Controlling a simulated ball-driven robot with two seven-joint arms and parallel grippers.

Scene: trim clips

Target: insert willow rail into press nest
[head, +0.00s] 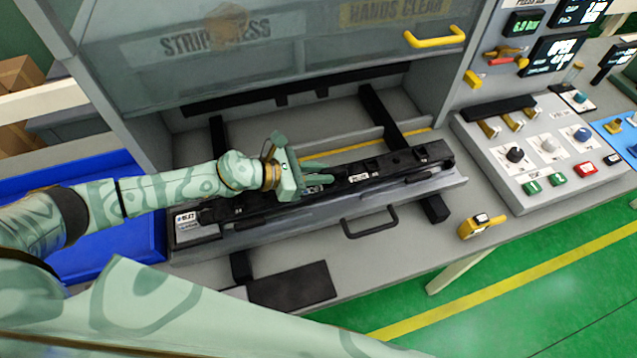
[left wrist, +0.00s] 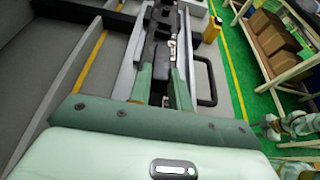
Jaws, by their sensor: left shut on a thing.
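The willow rail appears to be the long black bar (head: 408,161) lying lengthwise in or on a grey tray-like holder (head: 285,218) in front of the press. I take this holder to be the press nest; it carries a label at its left end and a black handle in front. My left gripper (head: 318,182) is shut on the rail near its middle, reaching from the left. In the left wrist view the fingers (left wrist: 164,92) straddle the black rail (left wrist: 160,30). Whether the rail is fully seated is hard to tell.
The press's clear guard with a yellow handle (head: 434,37) is raised behind. A blue bin (head: 130,245) stands at left. A control panel (head: 545,150) and a yellow device (head: 481,225) are at right. A dark pad (head: 292,287) lies in front.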

